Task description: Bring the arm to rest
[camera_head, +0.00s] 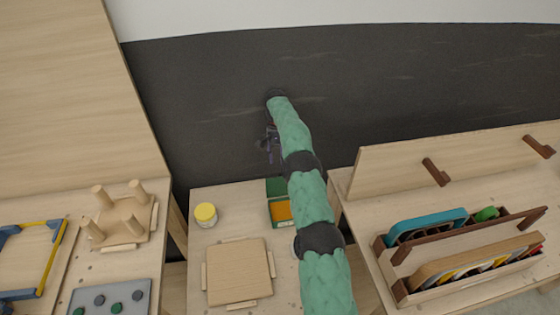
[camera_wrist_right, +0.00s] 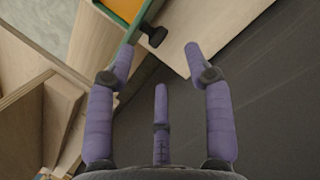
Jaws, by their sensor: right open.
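My right arm, in a green sleeve, reaches forward over the middle bench in the head view. Its gripper (camera_head: 270,143) hangs past the bench's far edge, above the dark floor. In the right wrist view the purple fingers of this gripper (camera_wrist_right: 160,85) are spread apart with nothing between them. The bench edge and a green box (camera_wrist_right: 125,10) with an orange inside lie just beyond the fingertips. My left gripper is not in either view.
A legged stool form (camera_head: 121,218) stands left. A wooden rack (camera_head: 400,285) stands right. The dark floor (camera_head: 400,90) beyond is clear.

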